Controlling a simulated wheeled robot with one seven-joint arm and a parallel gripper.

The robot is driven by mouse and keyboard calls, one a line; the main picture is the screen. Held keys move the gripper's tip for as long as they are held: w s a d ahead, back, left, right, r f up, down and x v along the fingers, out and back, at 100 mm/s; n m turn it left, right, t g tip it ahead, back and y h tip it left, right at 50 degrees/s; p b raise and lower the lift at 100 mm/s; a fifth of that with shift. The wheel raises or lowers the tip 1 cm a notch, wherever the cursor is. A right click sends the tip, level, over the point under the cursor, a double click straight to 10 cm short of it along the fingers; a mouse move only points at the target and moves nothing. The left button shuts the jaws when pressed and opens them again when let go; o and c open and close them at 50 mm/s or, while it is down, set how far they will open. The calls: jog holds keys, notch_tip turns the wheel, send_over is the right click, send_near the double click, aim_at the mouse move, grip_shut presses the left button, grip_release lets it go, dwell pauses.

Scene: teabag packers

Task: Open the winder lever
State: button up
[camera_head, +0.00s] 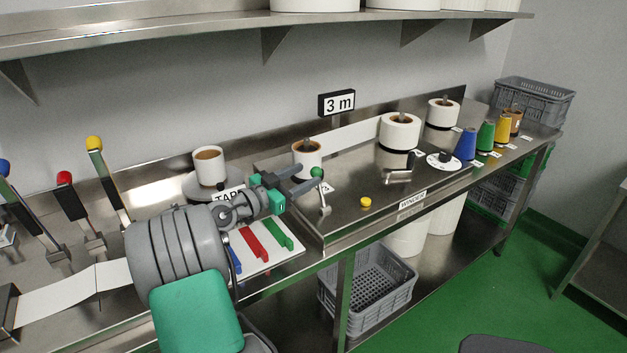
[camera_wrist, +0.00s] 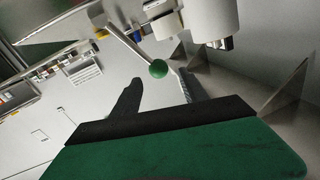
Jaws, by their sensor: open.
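The winder lever is a short metal arm with a green ball knob (camera_head: 317,172) on top, standing at the near left end of the winder. Its metal shaft (camera_head: 325,208) leans slightly, with its foot on the winder's near side. My gripper (camera_head: 308,177) is open, its two dark fingers pointing at the knob from the left. In the wrist view the green knob (camera_wrist: 158,69) shows between the two fingertips (camera_wrist: 161,77), or just beyond them. I see no clear contact, and cannot tell how deep the knob sits. The shaft runs up and left from the knob there.
The winder top (camera_head: 350,190) carries a brown-cored white roll (camera_head: 308,160) behind the lever and a yellow button (camera_head: 365,202) to its right. Another white roll (camera_head: 401,132) stands farther right. A white board with coloured bars (camera_head: 262,246) lies below my gripper. Red and yellow-knobbed levers stand left.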

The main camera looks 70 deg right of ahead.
jog(key=shift+f, duration=0.5)
jog(key=p+x, duration=0.1)
jog(key=x, duration=0.7)
jog(key=shift+w, duration=0.1)
jog(key=shift+r, duration=0.1)
jog(key=shift+c, duration=0.3)
grip_shut()
